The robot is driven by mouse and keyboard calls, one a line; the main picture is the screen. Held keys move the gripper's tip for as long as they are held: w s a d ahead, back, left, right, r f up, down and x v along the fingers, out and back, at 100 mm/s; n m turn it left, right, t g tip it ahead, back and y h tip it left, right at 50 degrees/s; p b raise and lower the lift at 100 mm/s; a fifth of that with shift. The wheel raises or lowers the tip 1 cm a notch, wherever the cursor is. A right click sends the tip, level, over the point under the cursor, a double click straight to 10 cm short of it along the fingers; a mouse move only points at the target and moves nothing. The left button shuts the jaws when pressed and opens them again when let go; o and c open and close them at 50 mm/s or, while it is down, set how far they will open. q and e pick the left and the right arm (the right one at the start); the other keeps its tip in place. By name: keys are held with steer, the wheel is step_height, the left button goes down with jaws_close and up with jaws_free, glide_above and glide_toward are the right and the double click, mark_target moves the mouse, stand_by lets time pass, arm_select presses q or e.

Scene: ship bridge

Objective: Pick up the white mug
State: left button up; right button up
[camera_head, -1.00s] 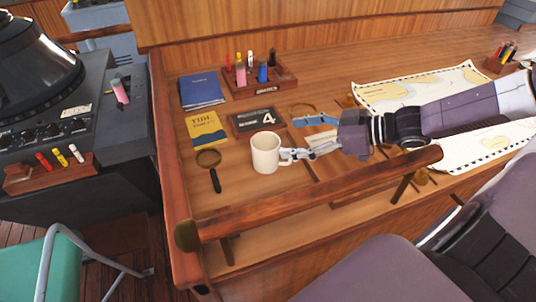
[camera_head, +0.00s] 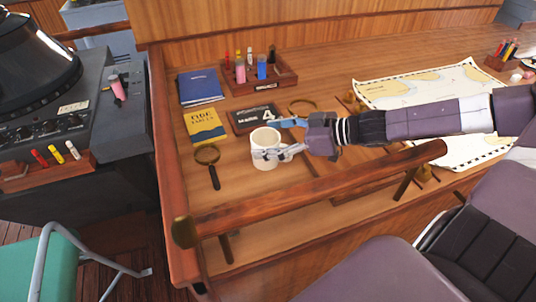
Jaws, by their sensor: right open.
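The white mug (camera_head: 261,142) stands upright on the wooden chart desk, in front of the black number-4 calendar block. My right gripper (camera_head: 270,139) reaches in from the right and is open at the mug. One finger crosses the near side of the mug, and the other sits by its far right rim. The mug's handle is hidden behind the gripper. I cannot tell whether the fingers touch the mug. My left gripper is not in view.
A magnifying glass (camera_head: 213,175) lies left of the mug. A wooden rail (camera_head: 320,190) runs along the desk's near edge. A chart (camera_head: 425,85) lies at the right.

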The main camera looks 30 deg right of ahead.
steer(key=c, duration=1.5)
steer(key=shift+r, duration=0.2)
